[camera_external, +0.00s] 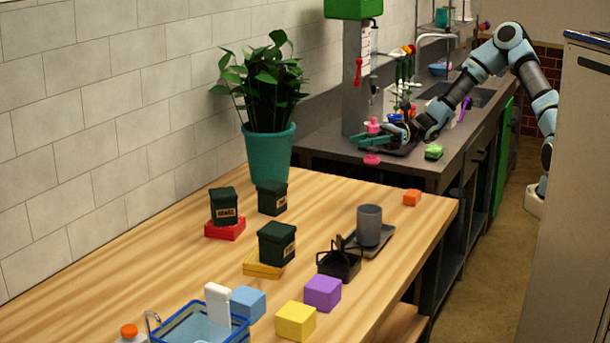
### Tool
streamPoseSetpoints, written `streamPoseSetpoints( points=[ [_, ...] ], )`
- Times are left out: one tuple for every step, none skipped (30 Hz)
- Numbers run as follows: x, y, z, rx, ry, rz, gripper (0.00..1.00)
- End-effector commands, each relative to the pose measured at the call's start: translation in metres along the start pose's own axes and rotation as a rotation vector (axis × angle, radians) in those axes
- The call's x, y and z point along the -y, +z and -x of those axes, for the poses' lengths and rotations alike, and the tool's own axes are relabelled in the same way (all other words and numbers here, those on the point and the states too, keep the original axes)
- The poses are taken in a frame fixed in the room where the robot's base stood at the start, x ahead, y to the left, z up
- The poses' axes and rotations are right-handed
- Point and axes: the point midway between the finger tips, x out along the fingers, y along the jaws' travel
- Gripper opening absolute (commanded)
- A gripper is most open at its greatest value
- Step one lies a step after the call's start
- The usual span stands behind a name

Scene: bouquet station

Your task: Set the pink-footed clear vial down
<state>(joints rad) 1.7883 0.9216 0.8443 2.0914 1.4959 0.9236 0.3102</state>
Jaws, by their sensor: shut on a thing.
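The pink-footed clear vial is between the fingers of my gripper (367,141), near the left end of the dark counter (325,144). Its pink foot (371,159) shows just below the teal fingers. Its clear body is too small and too covered by the fingers to make out. A pink piece (373,126) shows just above the fingers; I cannot tell if it belongs to the vial. My gripper is shut on the vial. I cannot tell whether the foot touches the counter or hangs a little above it.
The wooden table (150,262) in front holds a potted plant (267,150), dark canisters and coloured blocks.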

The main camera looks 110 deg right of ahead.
Motion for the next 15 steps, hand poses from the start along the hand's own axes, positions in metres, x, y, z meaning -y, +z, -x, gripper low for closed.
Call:
streamPoseSetpoints(
  points=[
    [-0.014,0.008,-0.006,-0.003,-0.016,-0.004,0.0],
    [-0.02,0.01,-0.009,-0.003,-0.034,-0.005,0.0],
    [-0.028,0.011,-0.011,-0.003,-0.059,-0.006,0.0],
    [-0.034,0.012,-0.013,-0.003,-0.08,-0.006,0.0],
    [-0.039,0.012,-0.014,-0.003,-0.1,-0.007,0.0],
    [-0.046,0.012,-0.016,-0.003,-0.128,-0.008,0.0],
    [-0.051,0.011,-0.017,-0.002,-0.149,-0.007,0.0],
    [-0.055,0.011,-0.017,-0.002,-0.171,-0.009,0.0],
    [-0.062,0.009,-0.017,-0.002,-0.199,-0.01,0.0],
    [-0.066,0.008,-0.017,-0.002,-0.22,-0.01,0.0],
    [-0.071,0.006,-0.017,-0.002,-0.24,-0.011,0.0],
    [-0.076,0.003,-0.015,-0.002,-0.265,-0.011,0.0],
    [-0.08,0.002,-0.014,-0.001,-0.284,-0.011,0.0],
    [-0.083,-0.001,-0.013,-0.002,-0.3,-0.01,0.0],
    [-0.087,-0.003,-0.012,-0.001,-0.319,-0.01,0.0]
  ],
)
